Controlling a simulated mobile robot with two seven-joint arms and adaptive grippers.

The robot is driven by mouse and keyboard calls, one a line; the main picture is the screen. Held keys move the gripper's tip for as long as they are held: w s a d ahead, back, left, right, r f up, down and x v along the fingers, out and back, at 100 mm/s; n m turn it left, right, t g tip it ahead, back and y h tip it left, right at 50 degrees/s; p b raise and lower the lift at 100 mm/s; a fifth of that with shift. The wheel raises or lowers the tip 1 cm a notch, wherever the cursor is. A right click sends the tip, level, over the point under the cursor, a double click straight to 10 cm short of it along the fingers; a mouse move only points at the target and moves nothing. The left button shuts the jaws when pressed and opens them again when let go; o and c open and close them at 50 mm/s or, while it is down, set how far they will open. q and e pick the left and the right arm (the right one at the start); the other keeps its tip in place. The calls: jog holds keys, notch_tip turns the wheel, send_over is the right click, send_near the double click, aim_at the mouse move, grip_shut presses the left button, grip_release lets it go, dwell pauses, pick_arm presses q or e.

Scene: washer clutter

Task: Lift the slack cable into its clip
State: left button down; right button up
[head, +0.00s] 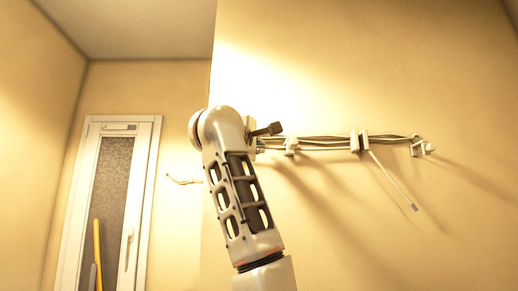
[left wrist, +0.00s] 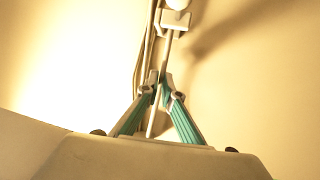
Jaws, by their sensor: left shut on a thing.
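A bundle of pale cables (head: 325,138) runs along the wall, held by several clips. One white clip (head: 291,145) is just right of my left arm, another clip (head: 358,142) is farther right, and a last one (head: 418,147) is at the right end. In the left wrist view, my left gripper (left wrist: 158,88) is shut on one thin cable (left wrist: 168,50), which passes between its teal fingers. That cable runs up to a white clip (left wrist: 174,21); whether it is seated there I cannot tell. In the head view my arm mostly hides the gripper. My right gripper is not in view.
A thin pale strip (head: 393,181) slants down from the middle clip. A short wire (head: 183,181) sticks out left of my arm. A white-framed window or door (head: 151,190) and a yellow pole (head: 97,255) are at left. The lower right wall is bare.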

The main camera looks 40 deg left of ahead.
pick_arm(q)
jog(key=shift+r, duration=0.25)
jog(key=shift+s+n, duration=0.1)
jog(key=shift+n, duration=0.2)
jog(key=c, duration=2.2)
grip_release()
